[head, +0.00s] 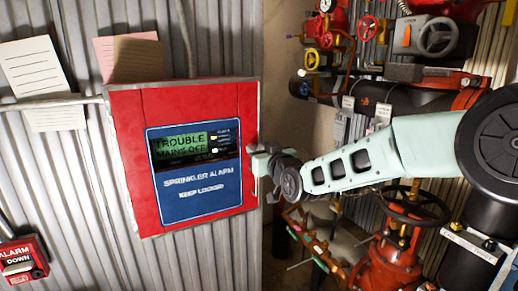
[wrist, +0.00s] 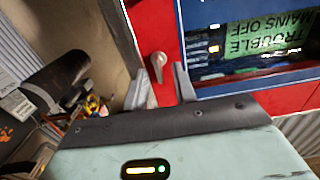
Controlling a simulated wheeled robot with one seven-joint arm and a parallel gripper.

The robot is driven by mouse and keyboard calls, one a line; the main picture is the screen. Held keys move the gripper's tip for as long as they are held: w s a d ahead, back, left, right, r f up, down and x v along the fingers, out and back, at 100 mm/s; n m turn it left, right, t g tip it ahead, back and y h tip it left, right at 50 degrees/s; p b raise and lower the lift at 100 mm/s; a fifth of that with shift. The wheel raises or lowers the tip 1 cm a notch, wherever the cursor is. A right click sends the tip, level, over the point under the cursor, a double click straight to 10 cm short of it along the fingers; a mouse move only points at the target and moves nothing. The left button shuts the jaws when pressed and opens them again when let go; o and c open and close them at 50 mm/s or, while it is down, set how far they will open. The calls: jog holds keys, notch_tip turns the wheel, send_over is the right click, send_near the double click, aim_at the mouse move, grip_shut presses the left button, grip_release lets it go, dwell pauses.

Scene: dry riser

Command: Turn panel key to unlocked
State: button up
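The red alarm panel (head: 180,218) hangs on the corrugated wall in the head view. Its blue face reads "SPRINKLER ALARM KEEP LOCKED", and its green display reads "TROUBLE MAINS OFF". In the wrist view, the small grey panel key (wrist: 158,62) sits on the red panel front (wrist: 150,20), beside the blue face. My gripper (wrist: 161,84) has its two fingers apart, one on each side of the key, with a gap visible on the right. Contact cannot be made out. In the head view, my gripper (head: 264,163) is at the panel's right edge and the key is not visible.
Red valves and pipes (head: 395,250) crowd the right side behind my arm. A red alarm box (head: 22,258) is at lower left. Paper notes (head: 35,68) and a pinkish sheet (head: 130,58) are on the wall. A conduit meets the panel's upper left.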

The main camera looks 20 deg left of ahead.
grip_shut()
jog(key=shift+f+m+b, duration=0.1)
jog(key=shift+m+b, duration=0.2)
jog(key=shift+b, duration=0.25)
jog(key=m+b, duration=1.7)
jog(key=shift+w+d+f, duration=0.25)
jog(key=shift+w+f, duration=0.05)
jog(key=shift+m, duration=0.4)
